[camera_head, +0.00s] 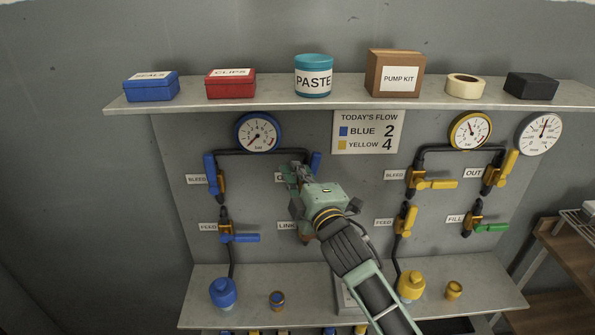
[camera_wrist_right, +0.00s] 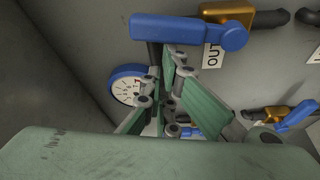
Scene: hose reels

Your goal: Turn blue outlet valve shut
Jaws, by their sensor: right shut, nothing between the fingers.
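The blue outlet valve's blue handle (camera_head: 315,162) stands upright at the right end of the blue circuit's pipe in the head view. The wrist view shows this handle (camera_wrist_right: 195,32) and its brass body (camera_wrist_right: 240,17) beside the OUT label (camera_wrist_right: 211,55), with the handle in line with the pipe. My right gripper (camera_head: 292,173) is shut and empty, just left of the handle, and hides the valve body and part of the label. In the wrist view the fingers (camera_wrist_right: 171,88) are close beside the handle; I cannot tell whether they touch it. My left gripper is not in view.
A blue bleed handle (camera_head: 210,166) stands upright at left, above a sideways blue feed handle (camera_head: 240,238). The blue gauge (camera_head: 258,132) is above the gripper. Yellow-circuit valves (camera_head: 437,184) are to the right. A shelf (camera_head: 270,108) with boxes overhangs the panel.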

